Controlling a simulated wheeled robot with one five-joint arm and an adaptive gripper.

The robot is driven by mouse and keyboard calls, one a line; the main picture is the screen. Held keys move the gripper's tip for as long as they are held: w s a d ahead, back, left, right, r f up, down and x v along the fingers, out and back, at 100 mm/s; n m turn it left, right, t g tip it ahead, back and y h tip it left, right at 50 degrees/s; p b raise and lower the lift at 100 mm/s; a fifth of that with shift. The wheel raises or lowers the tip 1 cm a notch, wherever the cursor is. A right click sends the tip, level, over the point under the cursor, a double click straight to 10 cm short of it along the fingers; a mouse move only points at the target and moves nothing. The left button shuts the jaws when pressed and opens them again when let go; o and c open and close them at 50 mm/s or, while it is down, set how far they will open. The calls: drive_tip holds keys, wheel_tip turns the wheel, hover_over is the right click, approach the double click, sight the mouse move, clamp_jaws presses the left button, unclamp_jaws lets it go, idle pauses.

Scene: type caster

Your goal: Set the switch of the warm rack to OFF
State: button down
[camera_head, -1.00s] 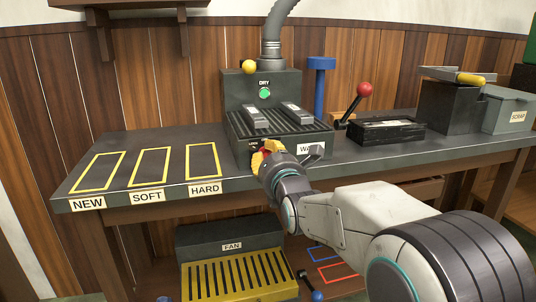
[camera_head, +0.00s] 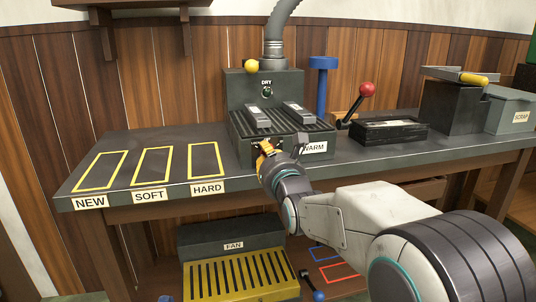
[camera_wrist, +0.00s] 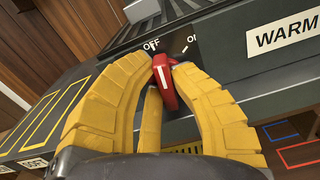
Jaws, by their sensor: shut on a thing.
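The warm rack (camera_head: 285,150) is a dark box with a slatted top at the middle of the bench, with a WARM label (camera_wrist: 287,35) on its front. Its switch (camera_wrist: 164,83) is a red knob with a white line, on a dark plate marked OFF and ON. The knob's upper end leans toward the OFF mark (camera_wrist: 151,45). My gripper (camera_wrist: 166,66) has yellow ribbed fingers on both sides of the knob and is shut on it. In the head view my gripper (camera_head: 266,148) is at the rack's front and hides the knob. The round lamp (camera_head: 267,92) under DRY looks dark.
Two grey blocks (camera_head: 257,116) lie on the rack's slats. A red-ball lever (camera_head: 367,89) and a black box (camera_head: 388,131) stand to the right. Yellow outlined areas (camera_head: 153,166) on the left are empty. A fan unit (camera_head: 236,263) sits below.

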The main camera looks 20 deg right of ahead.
idle(0.4)
drive_tip(key=c, duration=1.1)
unclamp_jaws()
drive_tip(key=shift+d, duration=0.1)
drive_tip(key=s, duration=1.2)
